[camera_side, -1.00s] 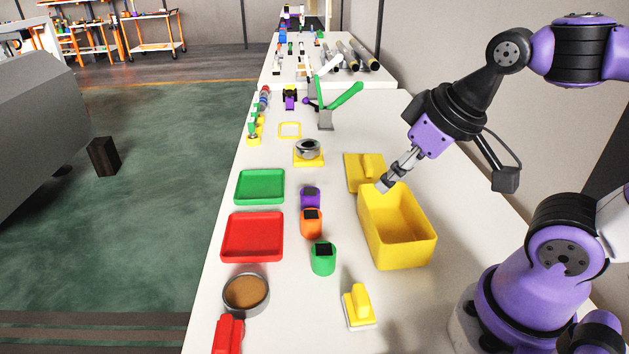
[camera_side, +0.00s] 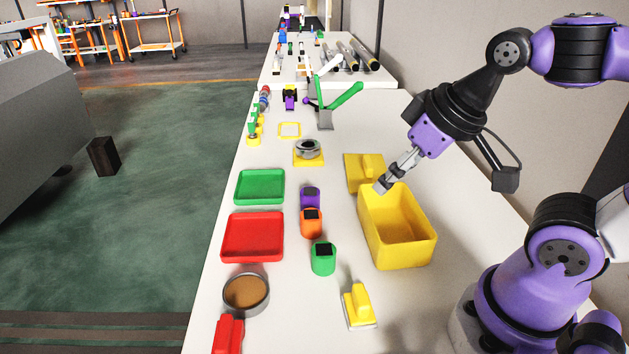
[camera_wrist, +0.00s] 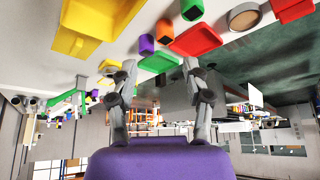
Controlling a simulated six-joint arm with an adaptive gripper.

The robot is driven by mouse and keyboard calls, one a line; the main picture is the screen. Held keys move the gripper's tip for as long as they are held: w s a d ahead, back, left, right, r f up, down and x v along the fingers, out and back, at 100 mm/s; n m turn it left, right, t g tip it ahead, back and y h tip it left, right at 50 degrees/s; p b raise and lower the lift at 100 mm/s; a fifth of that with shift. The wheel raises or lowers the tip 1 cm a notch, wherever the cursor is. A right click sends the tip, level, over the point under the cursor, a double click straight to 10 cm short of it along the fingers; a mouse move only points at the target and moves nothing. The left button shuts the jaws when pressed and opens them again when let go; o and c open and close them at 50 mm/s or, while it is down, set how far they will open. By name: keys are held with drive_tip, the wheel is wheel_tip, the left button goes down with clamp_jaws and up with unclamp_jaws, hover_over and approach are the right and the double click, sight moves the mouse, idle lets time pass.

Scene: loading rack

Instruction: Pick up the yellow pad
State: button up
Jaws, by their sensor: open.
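Two yellow pieces with raised grips are on the table in the side view, and I cannot tell for sure which is the yellow pad. One yellow piece (camera_side: 358,306) with a pale base is at the front, left of my arm's base. The other, a flat yellow plate (camera_side: 352,173) with a raised block, is just behind the yellow bin; it also shows in the wrist view (camera_wrist: 72,45). My gripper (camera_side: 386,187) is open and empty, near the bin's back rim in the side view, apart from the front piece. The wrist view shows its spread fingers (camera_wrist: 158,75).
The open yellow bin (camera_side: 402,249) stands mid-table. Purple, orange and green blocks (camera_side: 322,258) are in a row left of it. Green and red trays (camera_side: 252,237) and a round brown dish (camera_side: 246,292) line the left edge. Bare table lies between bin and front yellow piece.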

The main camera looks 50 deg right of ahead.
drive_tip(key=n+g+y, duration=0.3)
drive_tip(key=n+g, duration=0.6)
drive_tip(key=n, duration=1.9)
approach(361, 293)
drive_tip(key=x, duration=1)
drive_tip(key=shift+s+f, duration=0.1)
drive_tip(key=shift+c, duration=0.4)
clamp_jaws()
